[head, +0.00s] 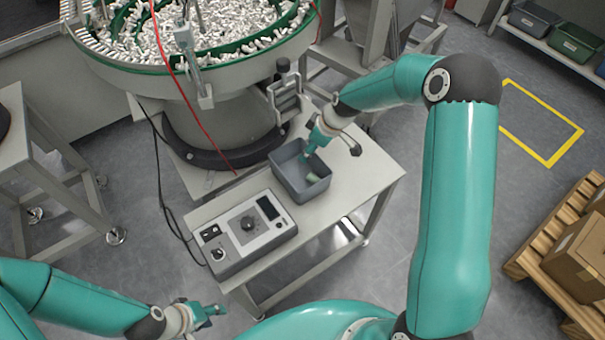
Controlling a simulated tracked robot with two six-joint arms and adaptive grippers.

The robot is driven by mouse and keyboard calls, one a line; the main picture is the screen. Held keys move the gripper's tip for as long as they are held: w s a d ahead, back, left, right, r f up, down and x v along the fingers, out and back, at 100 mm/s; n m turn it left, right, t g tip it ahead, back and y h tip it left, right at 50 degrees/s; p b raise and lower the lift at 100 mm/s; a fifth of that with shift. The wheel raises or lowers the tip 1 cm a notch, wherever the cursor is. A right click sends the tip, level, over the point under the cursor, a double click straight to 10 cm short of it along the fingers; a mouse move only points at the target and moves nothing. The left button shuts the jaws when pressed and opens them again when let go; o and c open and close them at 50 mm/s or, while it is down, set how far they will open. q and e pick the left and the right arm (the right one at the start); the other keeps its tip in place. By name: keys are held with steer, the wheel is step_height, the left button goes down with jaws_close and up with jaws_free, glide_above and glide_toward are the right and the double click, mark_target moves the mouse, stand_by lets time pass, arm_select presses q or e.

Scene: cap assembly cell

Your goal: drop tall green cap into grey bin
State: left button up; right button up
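The grey bin (316,191) stands on the small light table, behind the control box. A small pale green thing (312,177), likely the green cap, shows low inside the bin; its height and shape are hard to make out. My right gripper (307,154) points down over the bin's back rim, with its teal tip above the inside. Its fingers are small and partly overlap, so I cannot tell whether they hold anything. My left gripper (217,310) is low at the front left, away from the table, with nothing visible in it; its finger gap is unclear.
A control box (240,234) with a dial fills the table's front left. The table top (362,178) is bare right of the bin. A bowl feeder (215,50) full of white parts stands behind. A pallet with cardboard boxes (580,250) is at the right.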

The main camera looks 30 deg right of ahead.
steer(key=v, duration=1)
